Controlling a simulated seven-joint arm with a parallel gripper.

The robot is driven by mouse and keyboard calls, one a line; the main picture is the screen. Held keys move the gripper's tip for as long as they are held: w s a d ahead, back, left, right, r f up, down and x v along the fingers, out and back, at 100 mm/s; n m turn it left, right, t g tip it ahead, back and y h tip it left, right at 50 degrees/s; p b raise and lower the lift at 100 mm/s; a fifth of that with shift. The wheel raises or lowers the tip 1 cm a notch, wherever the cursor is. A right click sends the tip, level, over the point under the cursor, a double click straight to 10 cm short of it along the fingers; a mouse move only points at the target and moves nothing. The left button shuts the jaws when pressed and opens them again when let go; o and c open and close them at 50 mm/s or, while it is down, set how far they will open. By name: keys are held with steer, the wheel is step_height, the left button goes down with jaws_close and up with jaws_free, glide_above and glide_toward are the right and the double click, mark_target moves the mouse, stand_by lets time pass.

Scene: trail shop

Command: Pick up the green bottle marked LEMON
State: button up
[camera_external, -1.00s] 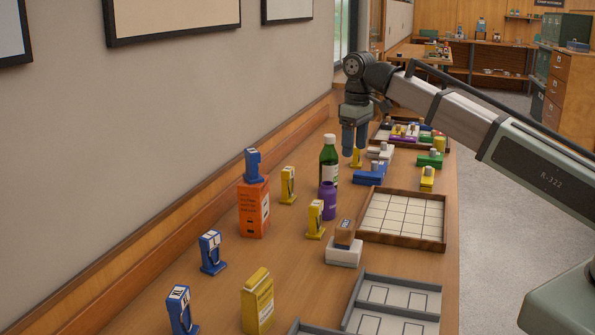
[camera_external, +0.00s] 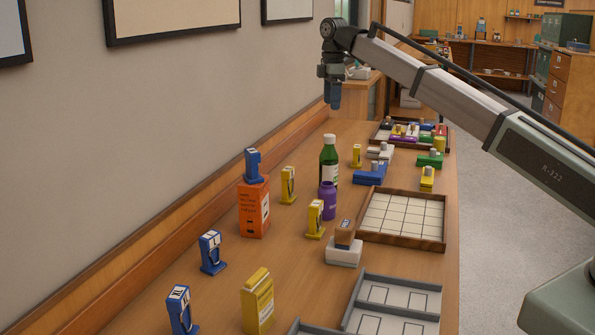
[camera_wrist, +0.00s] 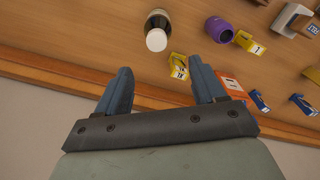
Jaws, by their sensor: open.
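The green bottle (camera_external: 329,155) with a white cap and pale label stands upright on the table, behind a purple bottle. In the wrist view the green bottle (camera_wrist: 157,30) is seen from above, its white cap toward me, beyond my fingers; its label text is not legible. My gripper (camera_external: 334,97) is high above the far part of the table, near the wall and above the green bottle's height. In the wrist view my gripper (camera_wrist: 162,85) is open, with nothing between its two blue fingers.
A purple bottle (camera_external: 328,200) stands just in front of the green bottle. Yellow clips (camera_external: 288,185) stand nearby, and an orange box (camera_external: 254,208) with a blue clip on top is to the left. A gridded tray (camera_external: 402,244) lies to the right. The wall runs along the left edge.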

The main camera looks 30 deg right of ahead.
mark_target(329, 135)
steer(key=f+n, duration=0.9)
steer(key=w+f+n, duration=0.1)
steer(key=f+n, duration=0.3)
steer(key=n, duration=0.1)
steer(key=shift+f, duration=0.2)
stand_by(0.7)
steer(key=shift+c, duration=0.5)
jaws_close()
